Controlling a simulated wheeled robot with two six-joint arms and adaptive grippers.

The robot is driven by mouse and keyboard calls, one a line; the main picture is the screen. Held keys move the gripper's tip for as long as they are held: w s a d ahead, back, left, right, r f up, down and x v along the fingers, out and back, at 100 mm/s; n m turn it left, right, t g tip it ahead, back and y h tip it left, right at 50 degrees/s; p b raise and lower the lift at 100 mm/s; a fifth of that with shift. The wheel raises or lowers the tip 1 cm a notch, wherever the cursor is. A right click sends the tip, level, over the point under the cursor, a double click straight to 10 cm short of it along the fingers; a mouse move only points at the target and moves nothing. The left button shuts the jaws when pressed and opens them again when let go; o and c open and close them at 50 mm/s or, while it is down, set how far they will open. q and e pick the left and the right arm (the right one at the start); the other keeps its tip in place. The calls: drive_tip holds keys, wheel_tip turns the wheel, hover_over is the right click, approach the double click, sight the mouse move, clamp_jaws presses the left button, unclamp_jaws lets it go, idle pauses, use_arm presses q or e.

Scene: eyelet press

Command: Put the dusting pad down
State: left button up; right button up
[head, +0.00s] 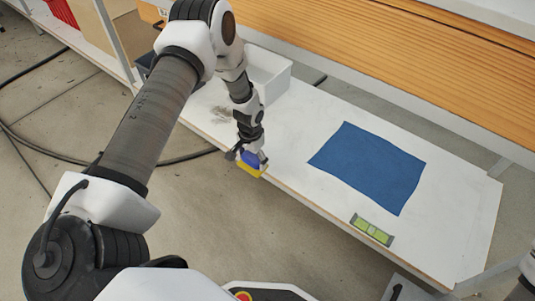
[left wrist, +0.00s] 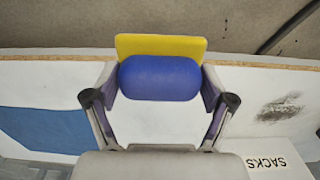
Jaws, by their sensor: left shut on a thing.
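My left gripper (head: 250,152) is shut on the blue grip of the dusting pad (head: 252,167), which has a yellow base. In the left wrist view, the two fingers of my left gripper (left wrist: 159,95) clasp both ends of the blue grip, and the yellow pad (left wrist: 160,45) shows beyond it. The pad is at the front edge of the white bench top (head: 300,125). I cannot tell whether it touches the surface. A dark dusty smudge (head: 222,114) lies on the bench to the left of the pad. My right gripper is not in view.
A blue cloth (head: 368,166) lies flat on the bench at right. A small green-windowed level (head: 372,230) lies near the front edge. A white bin (head: 268,72) stands behind my left gripper; its side reads SACKS in the left wrist view (left wrist: 285,160). Bench between pad and cloth is clear.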

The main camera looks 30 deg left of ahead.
use_arm(q)
drive_tip(key=w+b, duration=0.1)
drive_tip(key=w, duration=0.2)
drive_tip(key=w+a+f+b, duration=0.1)
drive_tip(key=w+b, duration=0.1)
drive_tip(key=w, duration=0.2)
drive_tip(key=w+b, duration=0.2)
drive_tip(key=w, duration=0.1)
drive_tip(key=shift+w+a+f, duration=0.25)
drive_tip(key=shift+w+f, duration=0.1)
drive_tip(key=shift+f, duration=0.05)
wheel_tip(320, 180, down, 3)
drive_tip(key=b, duration=0.3)
drive_tip(key=shift+f, duration=0.15)
drive_tip(key=shift+r, duration=0.3)
drive_tip(key=shift+c, duration=0.6)
drive_tip(key=shift+f, duration=0.1)
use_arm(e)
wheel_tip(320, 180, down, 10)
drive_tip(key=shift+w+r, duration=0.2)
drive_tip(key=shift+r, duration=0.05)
use_arm(q)
drive_tip(key=o, duration=1.3)
drive_tip(key=shift+f, duration=0.1)
